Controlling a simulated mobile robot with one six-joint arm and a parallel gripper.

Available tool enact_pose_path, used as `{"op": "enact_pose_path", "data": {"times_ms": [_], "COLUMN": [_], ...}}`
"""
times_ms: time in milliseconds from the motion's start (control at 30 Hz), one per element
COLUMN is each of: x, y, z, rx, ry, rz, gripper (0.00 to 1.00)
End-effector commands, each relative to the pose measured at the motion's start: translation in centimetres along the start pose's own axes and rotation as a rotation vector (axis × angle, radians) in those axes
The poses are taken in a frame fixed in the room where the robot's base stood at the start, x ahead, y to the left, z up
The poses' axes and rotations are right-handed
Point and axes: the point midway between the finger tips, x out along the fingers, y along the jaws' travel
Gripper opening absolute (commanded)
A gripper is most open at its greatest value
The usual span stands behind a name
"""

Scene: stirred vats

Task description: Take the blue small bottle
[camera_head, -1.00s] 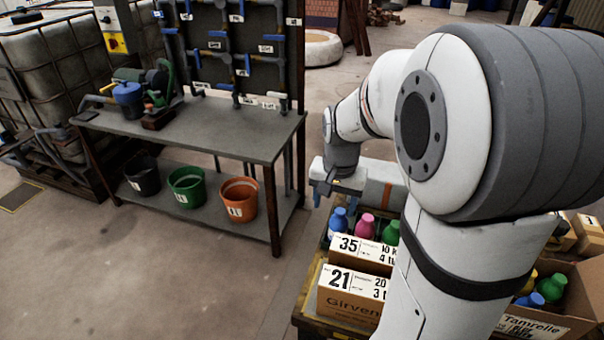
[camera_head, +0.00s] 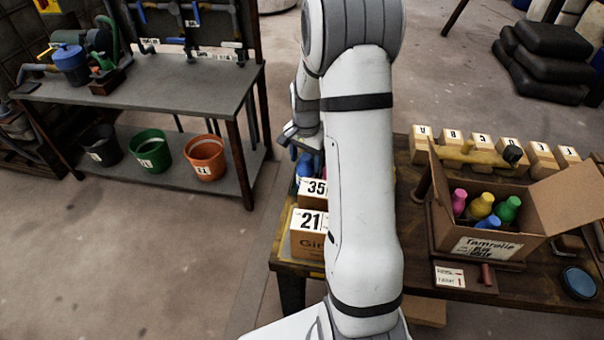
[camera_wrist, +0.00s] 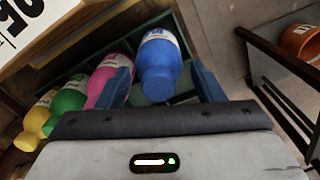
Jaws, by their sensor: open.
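A blue bottle (camera_wrist: 160,65) lies between the two blue fingers of my gripper (camera_wrist: 160,80) in the wrist view. The fingers are apart, one on each side of it; I cannot tell whether either touches it. Pink (camera_wrist: 108,78), green (camera_wrist: 70,95) and yellow (camera_wrist: 40,118) bottles stand in a row to its left. In the head view my arm hides most of this group. Part of the blue bottle (camera_head: 303,168) shows below my wrist, behind the box marked 35. Another blue bottle (camera_head: 488,222) lies in an open carton at the right.
Boxes marked 35 (camera_head: 313,192) and 21 (camera_head: 308,240) stand in front of the bottles. The open carton (camera_head: 487,250) stands on the same table to the right. A workbench (camera_head: 150,95) with several buckets below is at the left, with clear floor between.

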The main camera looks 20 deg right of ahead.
Motion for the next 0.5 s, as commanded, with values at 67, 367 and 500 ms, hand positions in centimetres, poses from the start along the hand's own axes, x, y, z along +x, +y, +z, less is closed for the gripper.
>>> {"op": "enact_pose_path", "data": {"times_ms": [67,367,500], "x": [1.2,2.3,2.3], "y": [0.0,0.0,0.0], "z": [0.0,-0.1,-0.1], "rx": [0.000,0.000,0.000], "ry": [-0.002,0.001,0.001], "rz": [0.002,-0.001,-0.001], "gripper": [0.61,0.61,0.55]}}
